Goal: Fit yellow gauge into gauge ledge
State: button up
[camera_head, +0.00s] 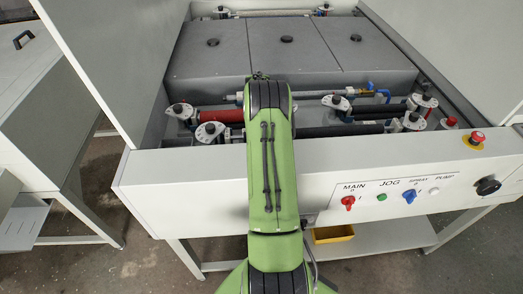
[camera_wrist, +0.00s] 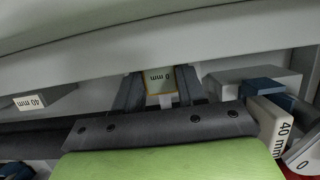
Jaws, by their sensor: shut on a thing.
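In the wrist view my gripper (camera_wrist: 160,90) has its two dark fingers closed on the sides of a small gauge block (camera_wrist: 160,73). The block has a pale face with a "0 mm" label, upside down in the picture, and a yellowish edge. It sits close to a long grey wall or beam (camera_wrist: 85,77); I cannot tell whether they touch. I cannot pick out the gauge ledge for certain. In the head view my green arm reaches over the machine's front panel and hides my gripper and the gauge.
A "40 mm" block (camera_wrist: 32,103) is at the left of the wrist view. Another "40 mm" block (camera_wrist: 283,125) is at the right, near a blue part (camera_wrist: 268,92). Rollers with round white end knobs (camera_head: 210,132) flank my arm. A red emergency button (camera_head: 477,137) is on the panel.

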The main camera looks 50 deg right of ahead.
jog(key=o, duration=1.1)
jog(key=shift+f, duration=0.1)
jog(key=shift+c, duration=0.2)
jog(key=p+v, duration=0.2)
jog(key=v, duration=1.1)
jog(key=w+a+r+n+t+h, duration=0.1)
jog(key=w+a+r+n+h, duration=0.15)
jog(key=a+r, duration=0.75)
jog(key=s+a+r+n+t+h, duration=0.1)
jog(key=s+a+r+n+t, duration=0.2)
jog(key=a, duration=0.7)
jog(key=s+a+r+n+t, duration=0.1)
jog(key=s+a+r, duration=0.35)
jog(key=a, duration=0.55)
jog(key=s+a+f+n+t, duration=0.2)
jog(key=s+a+f+n, duration=0.1)
jog(key=s+a, duration=0.4)
jog(key=s+y, duration=0.1)
jog(key=s, duration=0.1)
jog(key=shift+s+a+f+t, duration=0.35)
jog(key=shift+s+f+t, duration=0.05)
jog(key=shift+s, duration=0.1)
